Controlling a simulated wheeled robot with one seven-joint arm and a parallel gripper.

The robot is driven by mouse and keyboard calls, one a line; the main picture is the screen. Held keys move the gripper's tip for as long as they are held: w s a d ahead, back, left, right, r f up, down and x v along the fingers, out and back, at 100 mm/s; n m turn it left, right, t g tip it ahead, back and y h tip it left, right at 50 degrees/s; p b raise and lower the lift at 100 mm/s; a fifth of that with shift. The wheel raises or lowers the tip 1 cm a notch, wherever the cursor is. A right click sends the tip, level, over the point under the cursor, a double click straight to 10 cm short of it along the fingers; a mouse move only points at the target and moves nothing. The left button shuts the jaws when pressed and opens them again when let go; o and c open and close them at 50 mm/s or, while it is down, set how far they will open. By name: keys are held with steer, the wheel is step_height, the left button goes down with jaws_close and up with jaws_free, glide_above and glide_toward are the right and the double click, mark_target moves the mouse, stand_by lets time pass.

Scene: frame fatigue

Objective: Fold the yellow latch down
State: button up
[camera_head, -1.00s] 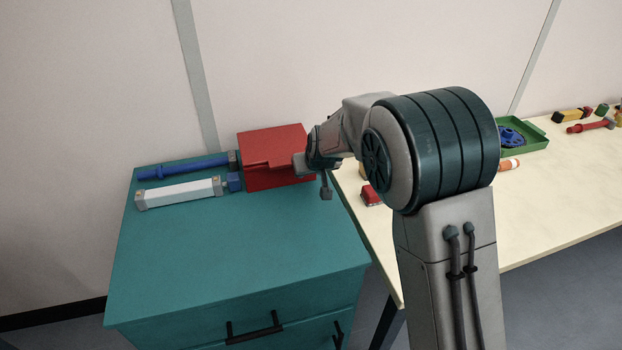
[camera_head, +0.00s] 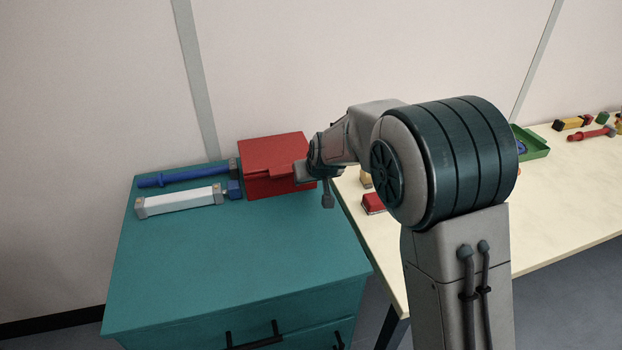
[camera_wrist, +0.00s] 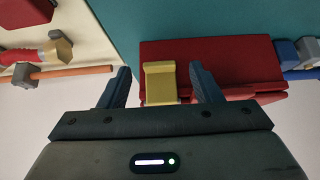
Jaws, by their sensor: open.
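The yellow latch (camera_wrist: 160,84) shows in the wrist view at the edge of the red box (camera_wrist: 225,60). It appears as a short plate with a lip; its exact tilt is hard to tell. My gripper (camera_wrist: 160,70) is open, with one dark finger on each side of the latch. There are gaps between the latch and both fingers, and nothing is held. In the head view my gripper (camera_head: 308,172) is at the right side of the red box (camera_head: 275,152), which sits on the teal cabinet. The latch is hidden there behind my gripper and arm.
A white bar (camera_head: 180,201) and a blue rod (camera_head: 185,177) lie left of the box on the teal cabinet (camera_head: 230,255). A pale table (camera_head: 560,205) on the right holds a red block (camera_head: 373,203), a green tray (camera_head: 535,145) and small tools. The cabinet front is clear.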

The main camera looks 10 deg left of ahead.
steer(key=v, duration=1.2)
steer(key=shift+r, duration=0.25)
steer(key=shift+s+d, duration=0.1)
steer(key=shift+d, duration=0.05)
steer(key=s+d+r+m+g+h+p, duration=0.1)
steer(key=s+d+m+p, duration=0.2)
steer(key=s+d, duration=0.9)
steer(key=s+d+r+m+g+h+p, duration=0.2)
steer(key=s+d+m+p, duration=0.1)
steer(key=s+d, duration=0.9)
steer(key=d, duration=0.3)
steer(key=shift+g+h, duration=0.3)
